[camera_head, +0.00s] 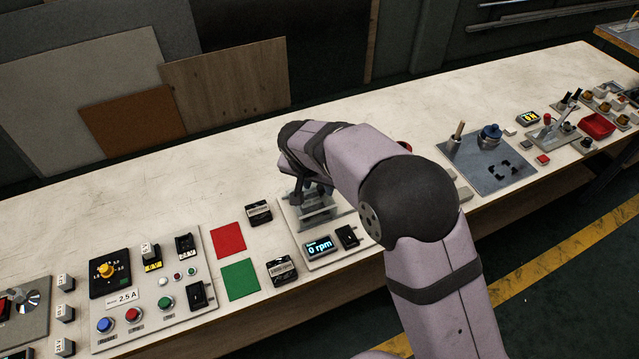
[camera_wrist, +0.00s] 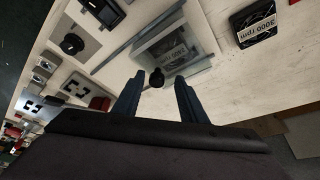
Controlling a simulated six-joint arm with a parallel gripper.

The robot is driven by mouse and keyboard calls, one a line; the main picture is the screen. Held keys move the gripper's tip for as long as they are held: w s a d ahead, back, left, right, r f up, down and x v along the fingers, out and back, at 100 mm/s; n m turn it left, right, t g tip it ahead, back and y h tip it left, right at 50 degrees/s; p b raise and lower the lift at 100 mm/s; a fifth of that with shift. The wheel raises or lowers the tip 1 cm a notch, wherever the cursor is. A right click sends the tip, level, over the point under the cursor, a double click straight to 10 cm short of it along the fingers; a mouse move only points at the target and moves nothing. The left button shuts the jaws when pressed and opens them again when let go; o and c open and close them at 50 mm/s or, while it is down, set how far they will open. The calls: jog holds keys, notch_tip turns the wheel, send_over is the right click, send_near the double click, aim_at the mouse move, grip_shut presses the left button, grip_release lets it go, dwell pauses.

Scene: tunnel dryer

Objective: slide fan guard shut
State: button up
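The fan guard (camera_wrist: 190,48) is a clear sliding panel with a dark label under or on it, framed by grey rails, in the wrist view. A small round black knob (camera_wrist: 157,78) is at the near edge of the guard. My gripper (camera_wrist: 158,88) is open, with one blue-grey finger on each side of the knob; whether they touch it I cannot tell. In the head view, my gripper (camera_head: 311,192) points down at the fan unit (camera_head: 318,210), and my arm hides part of the unit.
A black box labelled 3000 rpm (camera_wrist: 254,22) stands beside the unit. Red (camera_head: 228,240) and green (camera_head: 239,279) squares lie left of it, then a control panel (camera_head: 150,323) with buttons. A grey plate (camera_head: 488,180) with a lever is to the right. Boards lean behind the bench.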

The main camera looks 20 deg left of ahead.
aim_at(314, 206)
jog(key=shift+w+d, duration=0.1)
jog(key=b+v, duration=0.1)
jog(key=v, duration=0.6)
jog(key=shift+r+b, duration=0.15)
jog(key=shift+b, duration=0.15)
dwell(0.3)
